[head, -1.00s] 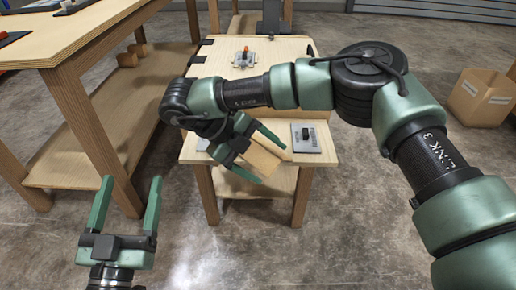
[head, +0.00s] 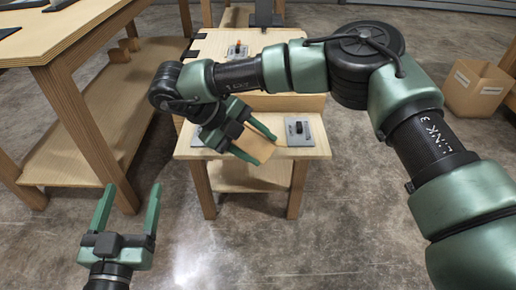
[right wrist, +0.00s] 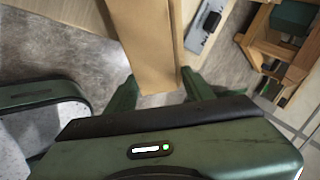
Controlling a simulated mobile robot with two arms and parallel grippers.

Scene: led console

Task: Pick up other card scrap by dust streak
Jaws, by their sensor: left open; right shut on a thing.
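A flat brown card-like piece (head: 256,147) is held in my right gripper (head: 266,150), in front of the small table's near edge. It also shows between the green fingers in the right wrist view (right wrist: 150,45). My right gripper is shut on it. My left gripper (head: 124,212) is open and empty, fingers pointing up, over the floor at lower left. A pale streak (head: 190,262) shows on the floor at the bottom; I cannot tell whether it is dust or shine. No loose card scrap is clear on the floor.
A small wooden table (head: 315,152) stands ahead, with a grey switch plate (head: 298,132) on it. A larger workbench (head: 75,40) is at left, with brown blocks (head: 121,54) on its lower shelf. An open cardboard box (head: 478,90) is at right. The near floor is clear.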

